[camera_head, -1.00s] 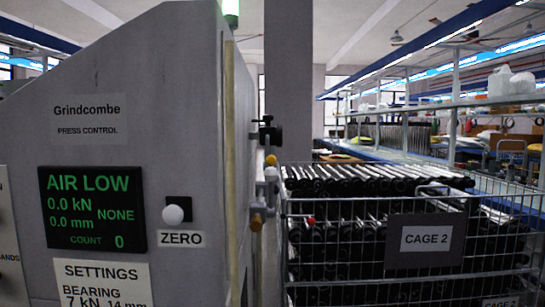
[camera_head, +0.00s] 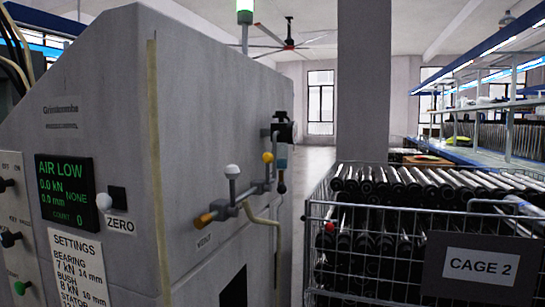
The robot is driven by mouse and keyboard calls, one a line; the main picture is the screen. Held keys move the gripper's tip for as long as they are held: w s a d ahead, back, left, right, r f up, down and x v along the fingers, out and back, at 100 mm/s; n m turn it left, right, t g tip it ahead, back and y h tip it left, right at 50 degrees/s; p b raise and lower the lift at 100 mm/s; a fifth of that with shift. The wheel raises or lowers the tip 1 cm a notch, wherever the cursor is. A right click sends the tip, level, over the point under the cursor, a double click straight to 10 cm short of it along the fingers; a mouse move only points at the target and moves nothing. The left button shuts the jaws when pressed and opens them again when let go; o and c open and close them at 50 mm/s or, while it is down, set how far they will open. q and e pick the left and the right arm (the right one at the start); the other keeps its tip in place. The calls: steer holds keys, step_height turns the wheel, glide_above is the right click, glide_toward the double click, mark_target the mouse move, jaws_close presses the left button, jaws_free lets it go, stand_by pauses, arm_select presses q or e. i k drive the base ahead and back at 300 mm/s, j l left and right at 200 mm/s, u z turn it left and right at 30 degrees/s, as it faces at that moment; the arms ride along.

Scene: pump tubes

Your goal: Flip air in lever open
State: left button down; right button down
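A grey press cabinet (camera_head: 222,120) fills the left half of the head view. A pipe run with valves is on its side face. A lever with a white ball (camera_head: 232,171) stands upright on the pipe. A lever with a yellow ball (camera_head: 268,157) stands farther along it. A red ball (camera_head: 330,227) on a short rod shows at the cage's near left corner; I cannot tell what it belongs to. No readable label shows which lever is air in. The display (camera_head: 66,190) reads AIR LOW, 0.0 kN, NONE, count 0. Neither gripper is in view.
A wire cage (camera_head: 400,212) of dark tubes, with a CAGE 2 sign (camera_head: 480,266), stands at the right. A narrow gap of floor lies between it and the cabinet. A pillar (camera_head: 363,90) and a long bench are behind. A dark opening (camera_head: 233,287) is low in the cabinet side.

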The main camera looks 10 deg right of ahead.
mark_target(267, 158)
steer(key=i+l+u, duration=0.1)
steer(key=l+u, duration=0.25)
steer(key=l, duration=0.3)
steer(key=l+u, duration=0.35)
steer(key=l, duration=0.3)
steer(key=l+z, duration=0.4)
steer(key=i+l+z, duration=0.15)
steer(key=z, duration=0.25)
steer(key=l, duration=0.1)
